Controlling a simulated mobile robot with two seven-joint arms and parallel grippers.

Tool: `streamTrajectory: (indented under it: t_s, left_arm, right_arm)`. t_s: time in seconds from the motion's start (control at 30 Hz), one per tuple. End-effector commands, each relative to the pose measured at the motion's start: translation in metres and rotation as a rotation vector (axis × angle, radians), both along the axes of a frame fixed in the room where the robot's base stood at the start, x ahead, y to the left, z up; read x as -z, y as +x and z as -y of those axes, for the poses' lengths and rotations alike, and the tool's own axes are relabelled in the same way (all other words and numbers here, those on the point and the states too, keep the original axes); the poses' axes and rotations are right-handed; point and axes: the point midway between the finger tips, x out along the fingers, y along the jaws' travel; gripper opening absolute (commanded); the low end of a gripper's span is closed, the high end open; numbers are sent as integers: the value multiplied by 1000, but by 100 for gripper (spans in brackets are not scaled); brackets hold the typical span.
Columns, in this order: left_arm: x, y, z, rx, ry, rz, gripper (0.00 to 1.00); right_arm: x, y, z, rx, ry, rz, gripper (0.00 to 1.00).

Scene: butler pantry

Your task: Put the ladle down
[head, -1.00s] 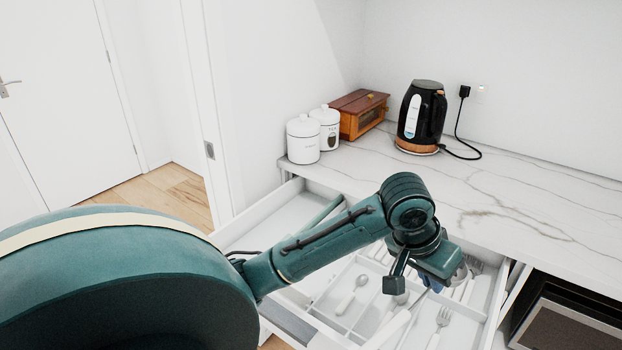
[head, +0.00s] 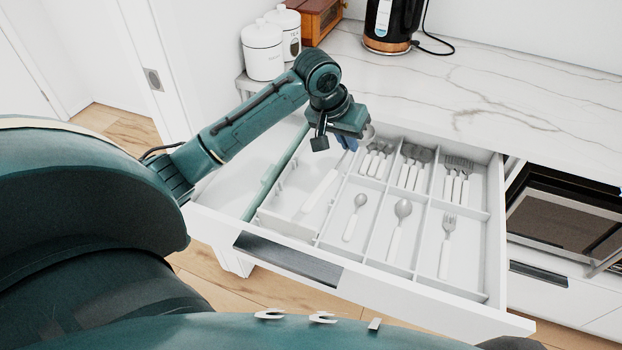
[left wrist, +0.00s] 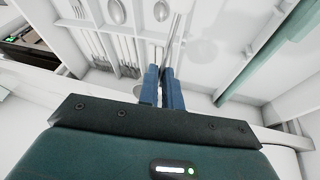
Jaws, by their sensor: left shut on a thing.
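My left gripper (head: 347,144) is shut on the ladle, over the left part of the open drawer (head: 478,310). The ladle's pale handle (head: 320,190) slants down-left from the blue fingers in the head view, and part of its grey bowl (head: 369,133) shows just right of the gripper. In the left wrist view the fingers (left wrist: 161,75) close around the thin metal shaft (left wrist: 175,38). The gripper hides part of the ladle. I cannot tell whether the handle touches the drawer floor. My right gripper is not in view.
A divided tray (head: 375,224) holds spoons and forks right of the ladle. A green strip (head: 275,172) runs along the drawer's left side. Above is the marble counter (head: 480,85) with white canisters (head: 263,50) and a black kettle (head: 391,22).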

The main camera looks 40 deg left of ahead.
Motion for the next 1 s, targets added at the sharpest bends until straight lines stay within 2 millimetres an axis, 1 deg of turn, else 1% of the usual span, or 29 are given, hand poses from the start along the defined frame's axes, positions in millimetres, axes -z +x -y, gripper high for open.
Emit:
streamTrajectory:
  t_s: [0.03, 0.1, 0.2, 0.3, 0.37, 0.4, 0.5, 0.6, 0.83, 1.0]
  left_arm:
    - [18, 12, -21, -35, 3, -1, 0]
    - [29, 26, -44, -72, 3, 4, 0]
    - [40, 39, -71, -113, 2, 13, 0]
    - [48, 45, -86, -138, 2, 17, 0]
    - [56, 46, -89, -144, 2, 18, 0]
    - [63, 46, -90, -146, 2, 17, 0]
    - [83, 46, -90, -145, 2, 17, 0]
    - [98, 46, -91, -146, 3, 19, 0]
    - [117, 46, -90, -144, 2, 19, 0]
    - [141, 46, -90, -145, 2, 18, 0]
  right_arm:
    - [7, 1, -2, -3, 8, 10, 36]
    - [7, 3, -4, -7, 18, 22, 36]
    - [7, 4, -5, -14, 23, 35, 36]
    - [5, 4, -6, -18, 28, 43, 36]
    - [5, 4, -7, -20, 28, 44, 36]
    - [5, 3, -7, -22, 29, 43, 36]
    - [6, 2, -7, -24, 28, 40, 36]
    - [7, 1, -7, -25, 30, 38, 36]
    - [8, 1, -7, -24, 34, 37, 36]
    - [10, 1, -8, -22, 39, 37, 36]
